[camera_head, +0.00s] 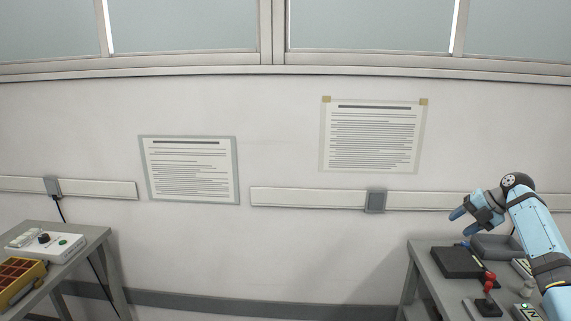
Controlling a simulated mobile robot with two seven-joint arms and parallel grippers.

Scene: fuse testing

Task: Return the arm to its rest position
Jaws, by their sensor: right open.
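My right arm, light blue and dark grey, comes in from the right edge of the head view. My right gripper (462,222) is at its end, with blue fingertips pointing left and down. It is open, with nothing visible between the fingers. It is above the back of the right table (421,262), over a dark box (457,262) and a grey tray (496,245). My left gripper is not in view.
A red-topped device (488,283) stands on the right table, below the gripper. The left table (92,236) holds a white panel (45,246) and a yellow compartment box (17,281). Clear space lies between the tables, before the wall.

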